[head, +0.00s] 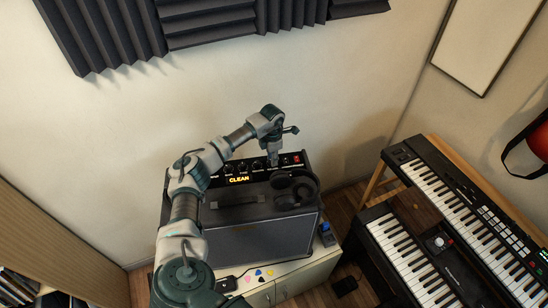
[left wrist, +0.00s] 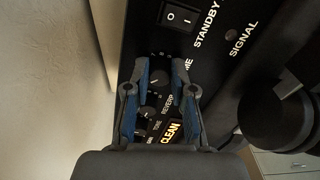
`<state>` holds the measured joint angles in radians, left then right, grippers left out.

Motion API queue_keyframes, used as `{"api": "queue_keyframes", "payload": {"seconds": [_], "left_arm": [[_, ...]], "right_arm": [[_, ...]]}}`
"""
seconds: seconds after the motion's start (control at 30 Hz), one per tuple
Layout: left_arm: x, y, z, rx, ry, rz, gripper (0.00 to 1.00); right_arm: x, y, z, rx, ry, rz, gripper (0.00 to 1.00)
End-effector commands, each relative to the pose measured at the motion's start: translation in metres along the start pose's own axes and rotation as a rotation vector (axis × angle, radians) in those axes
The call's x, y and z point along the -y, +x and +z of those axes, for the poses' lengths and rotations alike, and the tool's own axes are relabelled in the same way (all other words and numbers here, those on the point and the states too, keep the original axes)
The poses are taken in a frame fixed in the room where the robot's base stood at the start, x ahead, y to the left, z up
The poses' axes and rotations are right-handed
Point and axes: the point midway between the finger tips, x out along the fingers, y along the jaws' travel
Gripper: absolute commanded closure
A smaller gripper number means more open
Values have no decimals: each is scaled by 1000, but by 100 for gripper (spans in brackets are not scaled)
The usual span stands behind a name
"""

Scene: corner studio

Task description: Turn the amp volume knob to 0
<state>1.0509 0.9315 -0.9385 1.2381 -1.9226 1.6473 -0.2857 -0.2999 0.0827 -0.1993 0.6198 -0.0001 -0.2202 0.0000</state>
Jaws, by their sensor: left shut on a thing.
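The amp (head: 262,238) is a dark grey box on a low cabinet, with a black control panel on its upper rear part. My left gripper (head: 273,162) reaches down to this panel, near the red switch. In the left wrist view its two blue-padded fingers (left wrist: 160,92) are shut on the black volume knob (left wrist: 160,76), one finger on each side. A label ending in "ME" shows beside the knob, partly hidden by a finger. I cannot read the knob's exact setting. The reverb knob (left wrist: 148,113) is just below it. My right gripper is not in view.
Black headphones (head: 293,188) rest on the amp's right end, close to my gripper. A standby switch (left wrist: 179,16) is beyond the knob. The cabinet top (head: 285,269) holds picks and small devices. Keyboards (head: 465,205) stand to the right; a wall is behind.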

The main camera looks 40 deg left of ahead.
Motion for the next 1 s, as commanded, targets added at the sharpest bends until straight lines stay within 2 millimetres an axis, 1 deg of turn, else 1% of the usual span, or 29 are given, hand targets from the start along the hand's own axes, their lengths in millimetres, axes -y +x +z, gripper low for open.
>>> {"api": "queue_keyframes", "payload": {"seconds": [0.03, 1.0], "left_arm": [[-2, 1, -5, -14, -47, 2, 100], [3, 5, -5, -24, -962, 4, 100]], "right_arm": [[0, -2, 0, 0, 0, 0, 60], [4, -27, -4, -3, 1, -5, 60]]}}
